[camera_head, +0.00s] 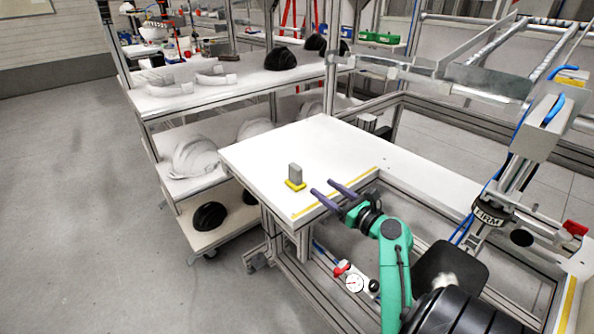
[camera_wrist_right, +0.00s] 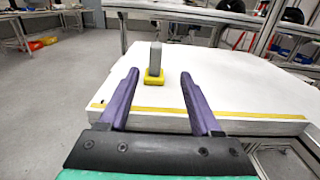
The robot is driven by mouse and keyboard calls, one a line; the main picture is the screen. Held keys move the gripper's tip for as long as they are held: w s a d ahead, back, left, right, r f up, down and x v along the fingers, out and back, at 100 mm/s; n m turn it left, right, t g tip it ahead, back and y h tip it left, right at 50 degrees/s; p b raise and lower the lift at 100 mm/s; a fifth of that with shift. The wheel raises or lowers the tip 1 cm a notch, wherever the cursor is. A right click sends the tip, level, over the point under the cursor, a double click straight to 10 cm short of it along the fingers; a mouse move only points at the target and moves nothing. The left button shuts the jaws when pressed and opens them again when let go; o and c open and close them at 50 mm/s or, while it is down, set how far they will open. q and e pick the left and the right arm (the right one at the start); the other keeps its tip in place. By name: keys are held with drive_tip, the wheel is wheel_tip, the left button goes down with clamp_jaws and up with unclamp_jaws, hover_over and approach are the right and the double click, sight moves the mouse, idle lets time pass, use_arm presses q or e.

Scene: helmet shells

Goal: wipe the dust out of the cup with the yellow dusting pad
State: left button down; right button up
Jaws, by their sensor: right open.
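The dusting pad (camera_head: 296,184) has a yellow base and an upright grey block-shaped handle. It stands on the white table near the front left edge. My right gripper (camera_head: 328,188) is open and empty, with its purple fingers pointing towards the pad from beside it. In the right wrist view the pad (camera_wrist_right: 155,75) stands ahead of the gripper (camera_wrist_right: 158,82), seen between the two fingers, and apart from them. I cannot make out a cup in either view. My left gripper is not in view.
The white table (camera_head: 345,150) is otherwise clear, with a yellow strip (camera_head: 335,195) along its front edge. A shelf rack at the left holds white helmet shells (camera_head: 195,158) and black ones (camera_head: 280,58). A metal frame (camera_head: 490,75) stands over the right side.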

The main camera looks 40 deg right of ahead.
sight(300, 172)
drive_tip(key=w, duration=0.6)
drive_tip(key=shift+w+a+r+p, duration=0.1)
drive_tip(key=shift+a+r+p, duration=0.2)
drive_tip(key=shift+a+r, duration=0.1)
drive_tip(key=w, duration=0.6)
drive_tip(key=shift+w+d+p, duration=0.1)
drive_tip(key=shift+w+p, duration=0.05)
drive_tip(key=shift+p, duration=0.15)
drive_tip(key=shift+w+f, duration=0.1)
drive_tip(key=shift+w, duration=0.05)
drive_tip(key=c, duration=0.8)
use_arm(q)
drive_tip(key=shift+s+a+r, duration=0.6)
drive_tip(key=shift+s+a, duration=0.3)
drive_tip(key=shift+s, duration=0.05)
use_arm(e)
clamp_jaws()
